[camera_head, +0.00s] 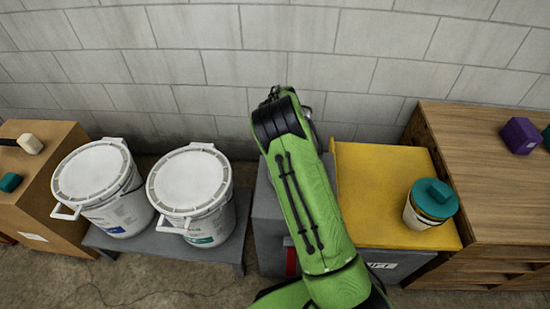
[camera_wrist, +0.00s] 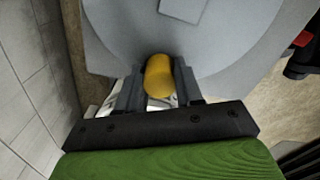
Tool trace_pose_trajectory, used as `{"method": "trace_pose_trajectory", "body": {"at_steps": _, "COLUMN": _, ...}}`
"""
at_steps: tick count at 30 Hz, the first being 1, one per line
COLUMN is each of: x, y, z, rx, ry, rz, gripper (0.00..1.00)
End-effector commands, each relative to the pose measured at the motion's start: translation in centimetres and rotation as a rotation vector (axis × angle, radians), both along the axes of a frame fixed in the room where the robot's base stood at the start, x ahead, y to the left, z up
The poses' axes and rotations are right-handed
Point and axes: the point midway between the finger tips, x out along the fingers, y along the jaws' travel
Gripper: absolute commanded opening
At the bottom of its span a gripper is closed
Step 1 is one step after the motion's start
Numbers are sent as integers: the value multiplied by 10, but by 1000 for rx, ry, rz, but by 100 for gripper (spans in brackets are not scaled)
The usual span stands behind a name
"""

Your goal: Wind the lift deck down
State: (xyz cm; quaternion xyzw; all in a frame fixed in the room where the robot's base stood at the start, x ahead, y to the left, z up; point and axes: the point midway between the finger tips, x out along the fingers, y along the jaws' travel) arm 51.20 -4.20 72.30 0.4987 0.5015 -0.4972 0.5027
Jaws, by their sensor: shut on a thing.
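The lift deck (camera_head: 385,180) is a yellow flat top on a grey body, right of my arm in the head view. A white label (camera_head: 382,265) with partly hidden lettering is on its front. In the wrist view my gripper (camera_wrist: 158,90) is shut on a yellow crank knob (camera_wrist: 159,72), with a finger on each side. The knob stands out from a large grey wheel-like disc (camera_wrist: 235,50). In the head view my green arm hides the gripper and the knob. A striped cup with a teal lid (camera_head: 432,200) stands upright on the deck.
Two white lidded buckets (camera_head: 190,185) stand on a low grey bench (camera_head: 165,255) to the left. A wooden cabinet (camera_head: 490,170) with a purple block (camera_head: 520,135) stands close on the right. A block wall (camera_head: 210,60) runs behind.

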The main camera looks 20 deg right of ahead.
Motion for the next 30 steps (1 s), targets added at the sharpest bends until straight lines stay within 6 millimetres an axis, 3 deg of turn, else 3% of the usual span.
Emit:
{"method": "trace_pose_trajectory", "body": {"at_steps": 20, "x": -5, "y": 2, "z": -1, "rx": 0, "ry": 3, "rz": 67, "gripper": 0}}
{"method": "trace_pose_trajectory", "body": {"at_steps": 21, "x": -5, "y": 2, "z": -1, "rx": 0, "ry": 3, "rz": 67, "gripper": 39}}
{"method": "trace_pose_trajectory", "body": {"at_steps": 26, "x": -5, "y": 2, "z": 0, "rx": 0, "ry": 2, "rz": 66, "gripper": 61}}
{"method": "trace_pose_trajectory", "body": {"at_steps": 30, "x": -5, "y": 2, "z": 0, "rx": 0, "ry": 1, "rz": 65, "gripper": 61}}
